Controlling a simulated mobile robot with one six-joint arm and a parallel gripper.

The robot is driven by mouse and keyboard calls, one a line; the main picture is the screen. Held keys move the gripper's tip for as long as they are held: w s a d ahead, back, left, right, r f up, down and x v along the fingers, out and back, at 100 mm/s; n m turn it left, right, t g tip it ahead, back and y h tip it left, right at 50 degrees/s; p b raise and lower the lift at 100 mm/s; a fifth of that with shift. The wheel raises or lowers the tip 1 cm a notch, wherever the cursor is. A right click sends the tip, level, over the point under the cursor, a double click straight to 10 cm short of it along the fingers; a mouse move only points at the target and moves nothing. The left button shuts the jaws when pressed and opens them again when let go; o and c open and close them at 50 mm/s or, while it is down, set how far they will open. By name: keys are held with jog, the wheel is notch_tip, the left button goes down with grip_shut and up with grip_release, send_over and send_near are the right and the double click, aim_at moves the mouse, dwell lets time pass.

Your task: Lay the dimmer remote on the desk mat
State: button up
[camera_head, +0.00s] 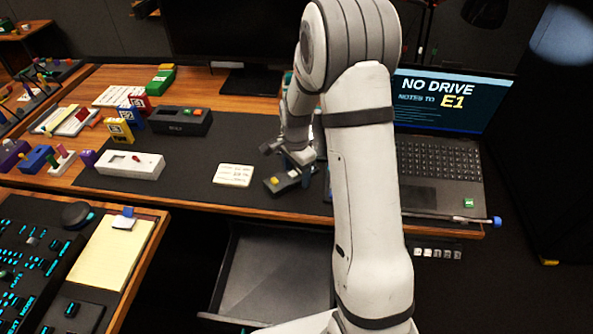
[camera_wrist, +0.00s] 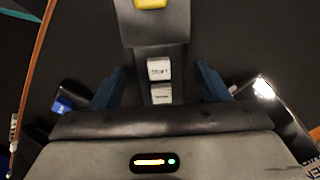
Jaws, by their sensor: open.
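The dark grey dimmer remote (camera_head: 277,185), with a yellow button and pale buttons, is at the right part of the black desk mat (camera_head: 205,158), near its front edge. It appears to lie flat on the mat, though my gripper partly covers it. In the wrist view the remote (camera_wrist: 158,36) runs between the two blue fingers, with its white buttons nearest me. My gripper (camera_head: 294,178) is open around it; in the wrist view my gripper (camera_wrist: 160,84) shows dark gaps between each finger and the remote.
A white card (camera_head: 233,175) lies left of the remote. A white slider box (camera_head: 130,164) and a black box (camera_head: 180,121) stand further left. A laptop (camera_head: 436,160) is to the right. An open drawer (camera_head: 268,275) is below the desk's front edge.

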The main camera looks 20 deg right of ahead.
aim_at(296, 174)
notch_tip(296, 174, up, 12)
jog(key=p, duration=0.1)
jog(key=s+a+r+n+t, duration=0.1)
jog(key=s+r+n, duration=0.2)
jog(key=s, duration=0.9)
jog(key=s+a+r+n+t, duration=0.1)
jog(key=s+r+n, duration=0.3)
jog(key=s+n, duration=0.6)
jog(key=shift+s+r+n, duration=0.3)
jog(key=shift+s, duration=0.85)
